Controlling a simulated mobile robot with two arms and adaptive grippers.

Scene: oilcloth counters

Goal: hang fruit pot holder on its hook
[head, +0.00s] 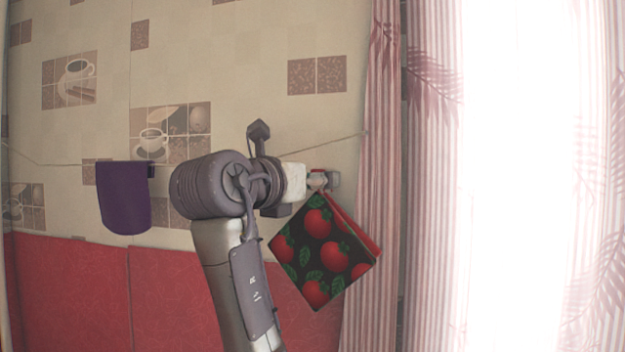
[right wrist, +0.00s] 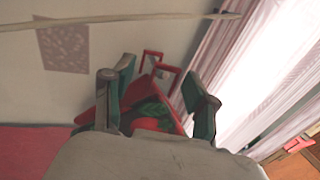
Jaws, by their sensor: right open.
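The fruit pot holder (head: 337,256), dark with red fruit, green leaves and red trim, hangs diamond-wise against the wall in the head view. Its top corner is at my right gripper (head: 320,180). In the right wrist view, the pot holder (right wrist: 152,110) and its red loops show between and beyond the two spread fingers of my right gripper (right wrist: 158,78). The gripper is open, and I cannot tell whether a finger touches the cloth. The hook is not clearly visible; my gripper covers the area above the pot holder. My left gripper is out of view.
A purple cloth (head: 124,200) hangs on the tiled wall to the left. A thin cord (head: 60,165) runs along the wall behind my arm. A pink curtain (head: 378,200) and bright window stand close on the right. The lower wall is red (head: 70,290).

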